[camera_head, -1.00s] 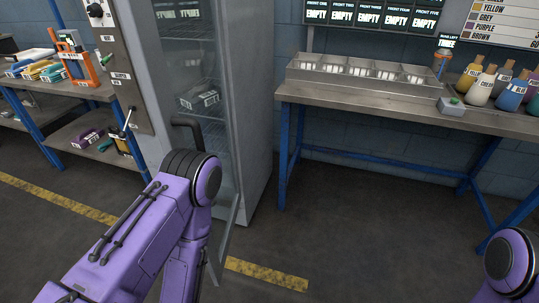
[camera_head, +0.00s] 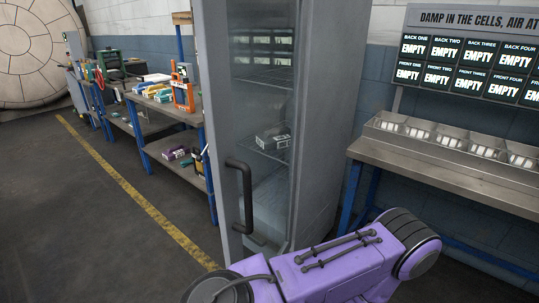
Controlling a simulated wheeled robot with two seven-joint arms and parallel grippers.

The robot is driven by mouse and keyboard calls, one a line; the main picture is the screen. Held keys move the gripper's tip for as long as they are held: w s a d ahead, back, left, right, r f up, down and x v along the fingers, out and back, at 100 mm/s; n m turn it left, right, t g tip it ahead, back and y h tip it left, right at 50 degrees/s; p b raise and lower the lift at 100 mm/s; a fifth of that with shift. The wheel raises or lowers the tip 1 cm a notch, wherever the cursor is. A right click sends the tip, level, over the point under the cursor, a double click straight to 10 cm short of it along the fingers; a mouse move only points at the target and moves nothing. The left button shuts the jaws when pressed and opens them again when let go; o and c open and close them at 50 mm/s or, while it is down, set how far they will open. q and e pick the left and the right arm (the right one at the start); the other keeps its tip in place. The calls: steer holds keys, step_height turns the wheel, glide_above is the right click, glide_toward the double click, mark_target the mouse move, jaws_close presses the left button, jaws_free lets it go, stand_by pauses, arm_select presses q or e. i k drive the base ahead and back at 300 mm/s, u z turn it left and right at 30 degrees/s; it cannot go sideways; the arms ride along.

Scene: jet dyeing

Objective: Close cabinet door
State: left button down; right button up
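The tall grey cabinet (camera_head: 334,110) stands in the middle of the view. Its glass door (camera_head: 262,100) faces me and has a dark vertical bar handle (camera_head: 246,197) on the left part of its frame. The door looks shut or nearly shut; I cannot tell whether a narrow gap is left. Wire shelves and a small labelled box (camera_head: 273,138) show through the glass. My purple arm crosses the bottom in front of the cabinet's foot and hides part of it. Neither of my grippers is in view.
A workbench (camera_head: 450,170) with a divided metal tray (camera_head: 450,138) stands right of the cabinet. Shelved benches (camera_head: 180,112) with coloured items stand to the left. The floor (camera_head: 75,215) at left is clear, with a yellow line (camera_head: 140,198).

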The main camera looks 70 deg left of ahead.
mark_target(210, 18)
steer(key=i, duration=1.5)
steer(key=u, duration=2.25)
